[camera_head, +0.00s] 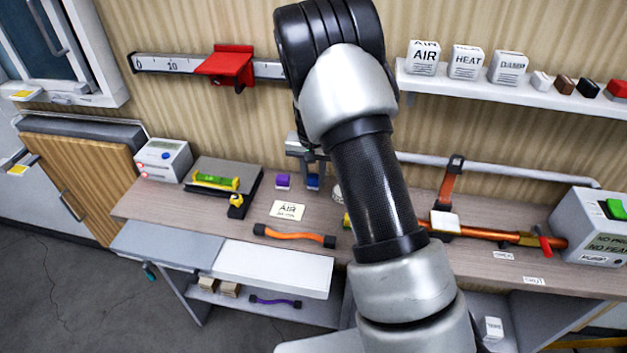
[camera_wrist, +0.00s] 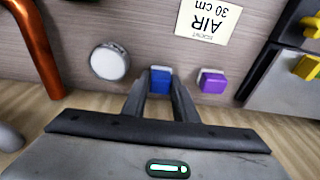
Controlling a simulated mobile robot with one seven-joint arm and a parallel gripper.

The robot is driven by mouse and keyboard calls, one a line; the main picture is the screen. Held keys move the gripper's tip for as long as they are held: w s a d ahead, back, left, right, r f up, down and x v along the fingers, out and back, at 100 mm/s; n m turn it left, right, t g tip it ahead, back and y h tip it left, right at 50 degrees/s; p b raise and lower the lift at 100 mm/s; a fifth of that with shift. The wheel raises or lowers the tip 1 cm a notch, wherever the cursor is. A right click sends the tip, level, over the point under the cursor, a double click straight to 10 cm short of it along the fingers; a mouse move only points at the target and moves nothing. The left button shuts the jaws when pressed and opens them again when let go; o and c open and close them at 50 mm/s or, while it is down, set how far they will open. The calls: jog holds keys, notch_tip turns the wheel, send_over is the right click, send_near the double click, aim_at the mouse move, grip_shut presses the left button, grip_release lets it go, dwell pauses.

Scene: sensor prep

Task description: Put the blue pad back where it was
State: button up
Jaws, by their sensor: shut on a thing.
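The blue pad (camera_head: 313,182) is a small block near the back of the wooden workbench. My gripper (camera_head: 312,160) is above it in the head view, partly beside my large arm. In the wrist view, the fingers of my gripper (camera_wrist: 159,88) are shut on the blue pad (camera_wrist: 160,80), one on each side. I cannot tell whether the pad touches the bench. A purple pad (camera_head: 283,181) stands just left of it; in the wrist view the purple pad (camera_wrist: 212,82) is to the right.
A white round piece (camera_wrist: 108,62) stands close by on the other side. An AIR card (camera_head: 288,210) lies in front. An orange hose (camera_head: 294,236) lies near the bench's front edge. My arm hides part of the bench.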

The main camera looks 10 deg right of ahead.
jog(key=shift+f, duration=0.6)
jog(key=shift+f, duration=0.2)
jog(key=o, duration=1)
jog(key=shift+o, duration=0.2)
